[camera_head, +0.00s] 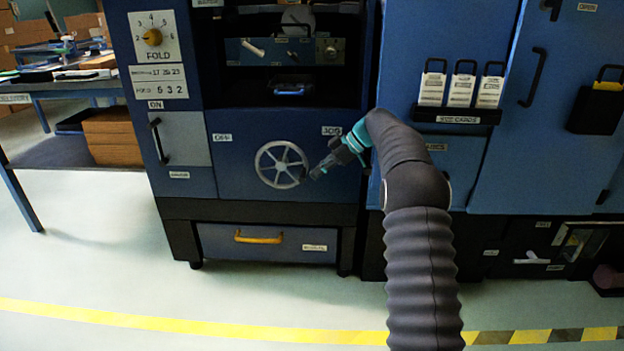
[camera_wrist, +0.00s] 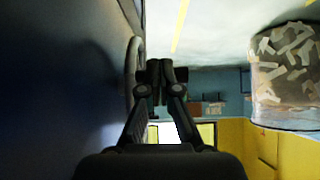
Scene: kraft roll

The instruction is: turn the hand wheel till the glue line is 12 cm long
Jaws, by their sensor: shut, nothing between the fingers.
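The hand wheel (camera_head: 281,164) is a grey spoked wheel on the blue front panel of the machine in the head view. Its rim shows edge-on in the wrist view (camera_wrist: 134,62), just left of the fingertips. My gripper (camera_head: 316,173) is at the wheel's right side, close to the rim. In the wrist view my gripper (camera_wrist: 153,72) has its fingertips together with nothing seen between them. I cannot tell whether the fingers touch the rim. The glue line cannot be made out in either view.
A fold dial (camera_head: 152,37) with an orange knob is at the machine's upper left. A drawer with a yellow handle (camera_head: 258,237) is below the wheel. Card holders (camera_head: 460,88) hang on the blue cabinet to the right. The floor in front is clear, with a yellow stripe (camera_head: 190,325).

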